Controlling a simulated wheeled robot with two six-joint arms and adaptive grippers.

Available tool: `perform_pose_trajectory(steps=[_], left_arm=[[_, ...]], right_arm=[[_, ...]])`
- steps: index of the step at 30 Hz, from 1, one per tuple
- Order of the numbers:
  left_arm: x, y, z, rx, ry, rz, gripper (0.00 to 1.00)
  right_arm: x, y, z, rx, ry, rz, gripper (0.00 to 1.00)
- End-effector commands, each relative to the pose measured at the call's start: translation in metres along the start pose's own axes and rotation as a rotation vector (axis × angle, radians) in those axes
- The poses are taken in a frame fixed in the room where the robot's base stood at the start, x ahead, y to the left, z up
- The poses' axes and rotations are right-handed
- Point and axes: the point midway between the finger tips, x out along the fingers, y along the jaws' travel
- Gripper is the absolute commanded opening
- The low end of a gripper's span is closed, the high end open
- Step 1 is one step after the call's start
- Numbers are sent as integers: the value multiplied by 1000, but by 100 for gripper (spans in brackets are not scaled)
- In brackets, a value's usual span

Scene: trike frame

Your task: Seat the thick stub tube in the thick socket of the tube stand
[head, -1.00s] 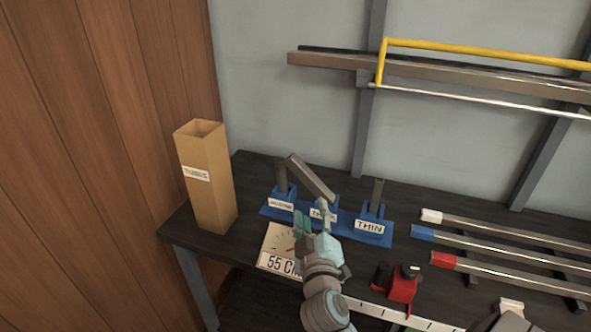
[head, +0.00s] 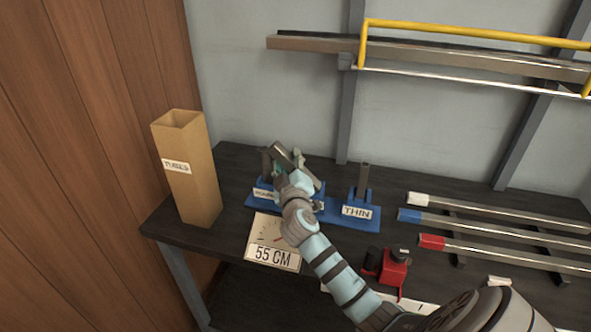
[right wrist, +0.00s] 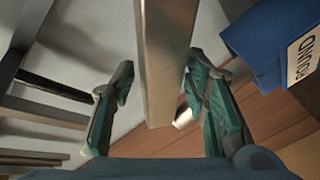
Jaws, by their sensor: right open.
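The blue tube stand (head: 331,212) sits on the dark bench. Its THIN socket holds an upright thin tube (head: 363,180). A dark tube (head: 265,160) stands at its left, ROUND-labelled socket. The thick stub tube (head: 284,154) is a grey square tube, tilted above the middle of the stand. My right gripper (head: 288,168) is there and hides the middle socket. In the right wrist view, the thick stub tube (right wrist: 165,55) passes between the open fingers (right wrist: 160,85), with gaps on both sides. Its lower end is hidden in the head view. My left gripper is not in view.
A tall cardboard box (head: 190,180) stands left. A 55 CM dial card (head: 272,258) lies before the stand. A red device (head: 394,268) and several long tubes (head: 500,222) lie right. A yellow rail (head: 475,33) is on the wall behind.

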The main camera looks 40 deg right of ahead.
Motion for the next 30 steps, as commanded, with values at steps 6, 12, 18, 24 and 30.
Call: perform_pose_trajectory(steps=[6,12,18,24,30], left_arm=[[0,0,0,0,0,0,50],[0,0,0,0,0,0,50],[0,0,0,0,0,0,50],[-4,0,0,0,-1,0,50],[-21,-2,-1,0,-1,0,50]], right_arm=[[-1,0,0,0,0,0,21],[-1,0,0,0,0,0,0],[-1,0,0,1,0,0,0],[-1,6,-6,2,0,1,0],[0,36,-35,2,4,4,0]])
